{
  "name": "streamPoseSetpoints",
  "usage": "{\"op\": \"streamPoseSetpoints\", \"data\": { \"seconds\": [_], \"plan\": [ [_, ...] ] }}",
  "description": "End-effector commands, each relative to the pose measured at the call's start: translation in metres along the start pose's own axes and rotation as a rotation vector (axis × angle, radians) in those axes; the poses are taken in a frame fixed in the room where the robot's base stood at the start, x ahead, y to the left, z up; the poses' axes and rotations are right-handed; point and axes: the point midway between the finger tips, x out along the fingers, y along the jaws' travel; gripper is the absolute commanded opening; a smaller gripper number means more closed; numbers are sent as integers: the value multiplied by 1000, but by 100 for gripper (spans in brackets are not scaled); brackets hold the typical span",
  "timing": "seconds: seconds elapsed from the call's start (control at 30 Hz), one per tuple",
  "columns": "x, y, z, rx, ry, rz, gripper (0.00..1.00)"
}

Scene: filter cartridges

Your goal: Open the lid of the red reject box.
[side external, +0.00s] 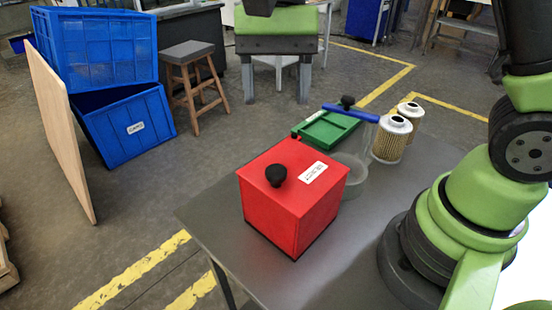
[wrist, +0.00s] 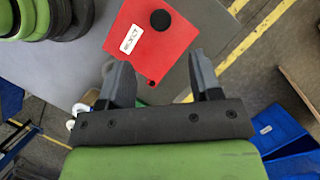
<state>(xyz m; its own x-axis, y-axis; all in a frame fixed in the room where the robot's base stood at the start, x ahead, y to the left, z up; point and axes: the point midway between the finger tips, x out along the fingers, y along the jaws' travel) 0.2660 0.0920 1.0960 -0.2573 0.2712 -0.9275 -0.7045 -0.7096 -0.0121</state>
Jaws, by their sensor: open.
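The red reject box (side external: 295,215) stands on the grey table with its lid (side external: 262,190) down. A round black knob (side external: 276,175) and a white label (side external: 313,173) are on the lid. In the wrist view the red lid (wrist: 140,50) lies ahead of the fingertips, with its black knob (wrist: 160,19) and the label (wrist: 129,39). My gripper (side external: 277,98) hangs fingers down, above the table and apart from the box. It is open and empty, with its two fingers wide apart (wrist: 157,60) in the wrist view.
The table's left front area (side external: 215,220) is clear. Blue crates (side external: 125,125) and a stool (side external: 190,75) stand off the table.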

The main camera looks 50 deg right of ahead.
Motion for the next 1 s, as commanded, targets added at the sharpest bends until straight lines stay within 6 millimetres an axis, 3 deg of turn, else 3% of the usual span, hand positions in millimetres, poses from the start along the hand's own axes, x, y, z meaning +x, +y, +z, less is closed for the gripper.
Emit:
{"op": "streamPoseSetpoints", "data": {
  "seconds": [0.23,0.63,1.0],
  "plan": [
    [23,-2,0,9,-14,15,58],
    [90,0,0,9,-14,13,58],
    [102,-1,0,9,-9,9,58]
  ]
}}
